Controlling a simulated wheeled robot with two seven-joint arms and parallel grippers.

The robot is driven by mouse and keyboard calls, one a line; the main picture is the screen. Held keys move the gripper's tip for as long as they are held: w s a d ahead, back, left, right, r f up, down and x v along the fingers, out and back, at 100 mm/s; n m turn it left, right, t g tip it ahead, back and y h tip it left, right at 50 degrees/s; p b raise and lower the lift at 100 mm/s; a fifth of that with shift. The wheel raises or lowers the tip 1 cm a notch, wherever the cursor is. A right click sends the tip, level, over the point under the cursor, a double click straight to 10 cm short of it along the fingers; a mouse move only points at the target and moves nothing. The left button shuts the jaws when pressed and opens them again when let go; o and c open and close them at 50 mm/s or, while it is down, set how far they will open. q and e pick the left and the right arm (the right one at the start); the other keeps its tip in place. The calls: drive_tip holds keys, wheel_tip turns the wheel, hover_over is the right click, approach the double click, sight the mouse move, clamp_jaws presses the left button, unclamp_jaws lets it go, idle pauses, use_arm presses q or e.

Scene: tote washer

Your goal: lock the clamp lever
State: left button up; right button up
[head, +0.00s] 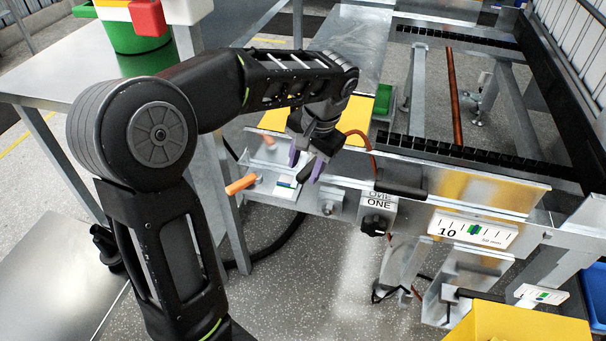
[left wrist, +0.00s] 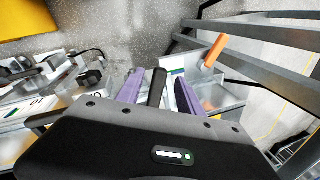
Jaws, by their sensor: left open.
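My left gripper (head: 305,164) reaches down over the front rail of the conveyor frame, its purple fingers apart. A black lever-like bar (left wrist: 157,87) shows between the two fingers in the left wrist view; it also shows near the fingertips in the head view (head: 304,174). I take it for the clamp lever; whether a finger touches it I cannot tell. An orange handle (head: 241,184) sticks out to the left of the gripper, clear of the fingers; it also shows in the left wrist view (left wrist: 215,51). My right gripper is not in view.
A yellow box (head: 520,325) stands at lower right. A metal table (head: 60,65) stands at left.

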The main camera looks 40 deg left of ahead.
use_arm(q)
drive_tip(key=shift+x, duration=1.3)
clamp_jaws()
